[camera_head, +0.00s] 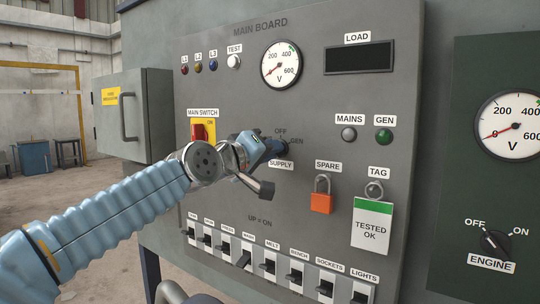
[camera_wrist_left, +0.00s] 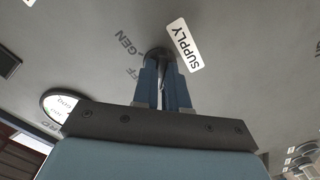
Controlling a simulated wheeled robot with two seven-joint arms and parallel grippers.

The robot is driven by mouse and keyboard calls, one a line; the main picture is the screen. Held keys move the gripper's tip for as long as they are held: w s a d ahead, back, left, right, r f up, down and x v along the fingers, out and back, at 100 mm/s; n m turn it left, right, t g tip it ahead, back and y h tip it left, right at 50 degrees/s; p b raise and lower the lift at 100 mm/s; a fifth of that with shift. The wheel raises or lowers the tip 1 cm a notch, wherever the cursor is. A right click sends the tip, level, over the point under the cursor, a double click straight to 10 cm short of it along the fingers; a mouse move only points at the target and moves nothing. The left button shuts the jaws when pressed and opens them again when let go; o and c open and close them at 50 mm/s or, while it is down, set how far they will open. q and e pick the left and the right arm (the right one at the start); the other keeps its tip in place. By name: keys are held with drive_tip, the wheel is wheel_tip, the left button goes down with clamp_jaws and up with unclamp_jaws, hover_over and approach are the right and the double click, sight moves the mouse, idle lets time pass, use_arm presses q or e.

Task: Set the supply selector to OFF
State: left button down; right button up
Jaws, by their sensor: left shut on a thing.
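The supply selector is a dark knob (camera_head: 283,149) on the grey main board, above its SUPPLY label (camera_head: 281,164). OFF and GEN marks show above it and to its right; the left side of its dial is hidden by my gripper. My left gripper (camera_head: 274,147) reaches it from the left and is shut on it. In the left wrist view the two blue fingers (camera_wrist_left: 163,80) close around the selector (camera_wrist_left: 158,54), beside the SUPPLY label (camera_wrist_left: 184,46). I cannot tell which mark the selector points to. My right gripper is not in view.
A red main switch (camera_head: 200,131) sits behind my left wrist. An orange padlock (camera_head: 322,195) and a TESTED OK tag (camera_head: 372,222) hang to the right. Several breaker switches (camera_head: 269,265) line the bottom. A green engine panel (camera_head: 480,185) stands at the far right.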

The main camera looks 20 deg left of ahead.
use_arm(q)
drive_tip(key=shift+f+m+b, duration=0.1)
drive_tip(key=shift+m+b, duration=1.7)
drive_tip(key=shift+m, duration=2.8)
drive_tip(key=c, duration=1.2)
unclamp_jaws()
drive_tip(key=shift+o, duration=0.2)
drive_tip(key=b+v, duration=0.3)
drive_tip(key=v, duration=1)
drive_tip(key=shift+s, duration=0.4)
